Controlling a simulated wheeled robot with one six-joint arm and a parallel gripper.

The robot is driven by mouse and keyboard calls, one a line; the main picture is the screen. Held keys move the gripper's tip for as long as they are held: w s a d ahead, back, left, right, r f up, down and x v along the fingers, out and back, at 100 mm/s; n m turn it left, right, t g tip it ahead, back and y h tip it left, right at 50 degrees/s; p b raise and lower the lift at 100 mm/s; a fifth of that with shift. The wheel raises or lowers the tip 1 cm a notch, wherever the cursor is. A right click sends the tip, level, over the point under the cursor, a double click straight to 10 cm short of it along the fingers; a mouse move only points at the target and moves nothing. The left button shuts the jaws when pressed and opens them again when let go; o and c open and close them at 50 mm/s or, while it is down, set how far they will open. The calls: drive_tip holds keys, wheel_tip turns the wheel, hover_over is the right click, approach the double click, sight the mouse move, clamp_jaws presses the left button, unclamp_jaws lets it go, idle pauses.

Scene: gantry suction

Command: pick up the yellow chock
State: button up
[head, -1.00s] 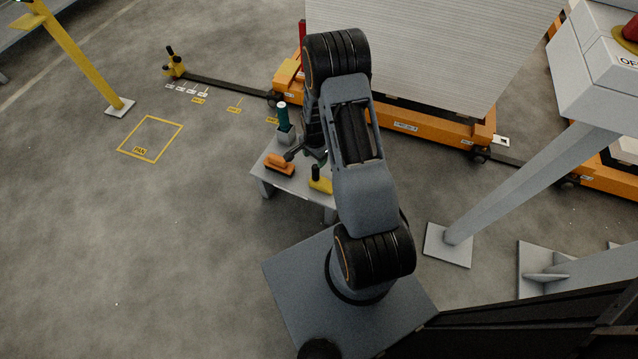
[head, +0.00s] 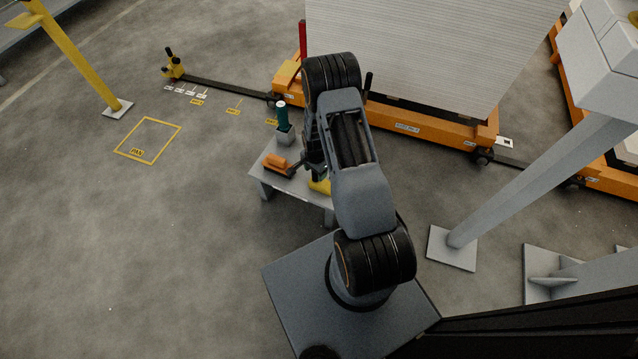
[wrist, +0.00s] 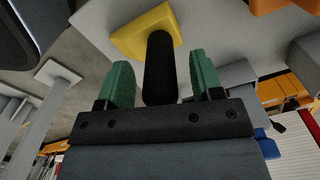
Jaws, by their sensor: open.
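The yellow chock (head: 321,187) lies on the small grey table (head: 257,178), partly hidden by my arm in the head view. The wrist view shows its yellow body (wrist: 147,32) with a black handle (wrist: 160,68) pointing toward my gripper. My gripper (wrist: 161,82) is open, with one green finger on each side of the handle. Visible gaps remain between the fingers and the handle, so it is not clamped. In the head view the gripper is mostly hidden behind my arm.
An orange object (head: 277,163) lies left of the chock on the table. A green-topped cylinder (head: 282,115) stands in a grey holder (head: 285,135) at the table's back. Behind is an orange cart (head: 420,132) with a large pale stack.

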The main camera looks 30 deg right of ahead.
drive_tip(key=shift+c, duration=0.3)
drive_tip(key=c, duration=0.9)
drive_tip(key=shift+r, duration=0.1)
